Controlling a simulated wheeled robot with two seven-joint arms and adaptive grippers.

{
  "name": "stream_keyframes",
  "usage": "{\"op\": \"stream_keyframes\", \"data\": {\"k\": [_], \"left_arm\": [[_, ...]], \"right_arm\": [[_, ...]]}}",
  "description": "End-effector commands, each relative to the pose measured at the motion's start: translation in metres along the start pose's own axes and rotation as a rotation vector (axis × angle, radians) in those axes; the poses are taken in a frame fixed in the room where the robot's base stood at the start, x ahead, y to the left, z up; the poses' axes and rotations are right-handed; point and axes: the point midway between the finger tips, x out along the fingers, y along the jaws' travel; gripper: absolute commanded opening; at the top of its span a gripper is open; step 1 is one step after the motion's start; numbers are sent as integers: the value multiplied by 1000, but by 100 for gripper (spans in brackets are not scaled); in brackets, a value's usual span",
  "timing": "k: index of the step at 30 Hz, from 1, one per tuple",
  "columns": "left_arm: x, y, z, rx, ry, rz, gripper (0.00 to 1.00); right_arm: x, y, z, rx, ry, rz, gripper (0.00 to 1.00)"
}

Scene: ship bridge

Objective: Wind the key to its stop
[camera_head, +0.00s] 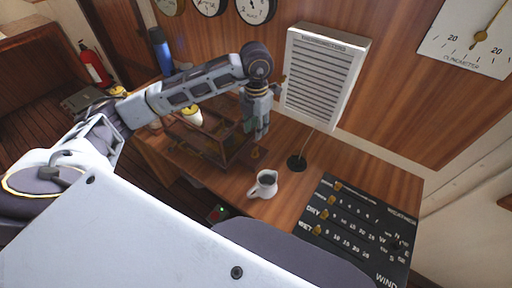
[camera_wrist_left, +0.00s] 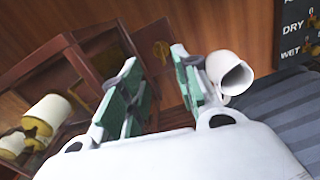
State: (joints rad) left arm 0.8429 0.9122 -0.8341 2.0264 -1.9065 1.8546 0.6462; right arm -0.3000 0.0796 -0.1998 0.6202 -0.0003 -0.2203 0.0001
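A wooden-framed case (camera_head: 205,143) stands on the desk, with a cream drum with a yellow top (camera_head: 192,116) at it. In the left wrist view the case's dark frame (camera_wrist_left: 65,55) is at the left, with cream and brass drums (camera_wrist_left: 48,112). My right gripper is not in view.
A white mug (camera_head: 264,184) stands close in front of the gripper. A black weather board (camera_head: 360,225) lies at the desk's right. Gauges hang on the wall behind.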

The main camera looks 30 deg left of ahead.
Motion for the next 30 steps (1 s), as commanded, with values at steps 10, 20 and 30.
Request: {"op": "stream_keyframes", "data": {"k": [10, 20, 30], "left_arm": [[45, 0, -1, 0, 3, 0, 32], [87, 0, 0, 0, 2, -1, 32], [109, 0, 0, 1, 0, 0, 32]], "right_arm": [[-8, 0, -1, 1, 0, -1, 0], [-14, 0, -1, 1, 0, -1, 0], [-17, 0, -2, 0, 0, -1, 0]]}}
